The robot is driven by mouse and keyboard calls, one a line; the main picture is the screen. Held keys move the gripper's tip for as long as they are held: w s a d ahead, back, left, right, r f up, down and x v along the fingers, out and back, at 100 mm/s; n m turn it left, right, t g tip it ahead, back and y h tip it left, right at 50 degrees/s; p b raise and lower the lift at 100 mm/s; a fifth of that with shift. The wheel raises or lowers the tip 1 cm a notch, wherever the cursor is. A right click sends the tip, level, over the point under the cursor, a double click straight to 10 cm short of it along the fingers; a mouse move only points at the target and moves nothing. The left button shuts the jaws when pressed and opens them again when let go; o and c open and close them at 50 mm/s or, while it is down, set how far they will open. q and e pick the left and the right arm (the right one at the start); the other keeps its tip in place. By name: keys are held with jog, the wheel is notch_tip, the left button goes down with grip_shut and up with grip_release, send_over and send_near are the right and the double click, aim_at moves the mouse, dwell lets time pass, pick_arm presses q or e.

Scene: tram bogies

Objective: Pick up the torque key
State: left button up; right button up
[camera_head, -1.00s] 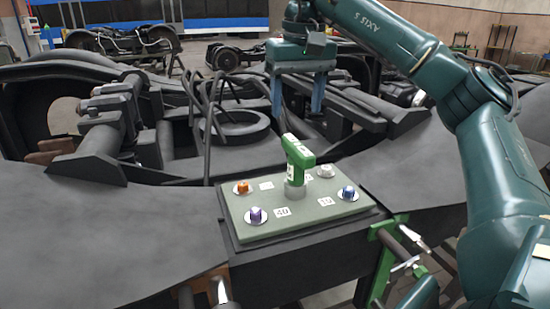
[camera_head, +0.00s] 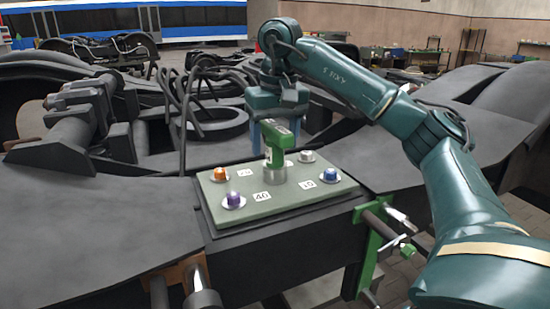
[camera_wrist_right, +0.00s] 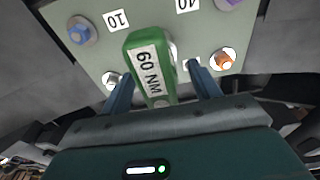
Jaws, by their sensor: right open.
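The torque key (camera_head: 277,150) is a green tool with a grey round base. It stands upright near the middle of the light green board (camera_head: 262,208). In the right wrist view the key (camera_wrist_right: 150,62) carries a "60 NM" label. My right gripper (camera_head: 270,128) is just behind the key and open. In the right wrist view its two blue fingers (camera_wrist_right: 162,82) are apart, one on each side of the key's near end. I cannot tell whether they touch it. My left gripper is not in view.
The board also carries an orange knob (camera_head: 220,174), a purple knob (camera_head: 233,199), a blue knob (camera_head: 331,174) and a grey knob (camera_head: 307,156), with number labels. A green clamp (camera_head: 372,245) stands at the right front. Dark bogie frames surround the board.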

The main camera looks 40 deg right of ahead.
jog(key=shift+f, duration=0.1)
grip_shut()
dwell(0.7)
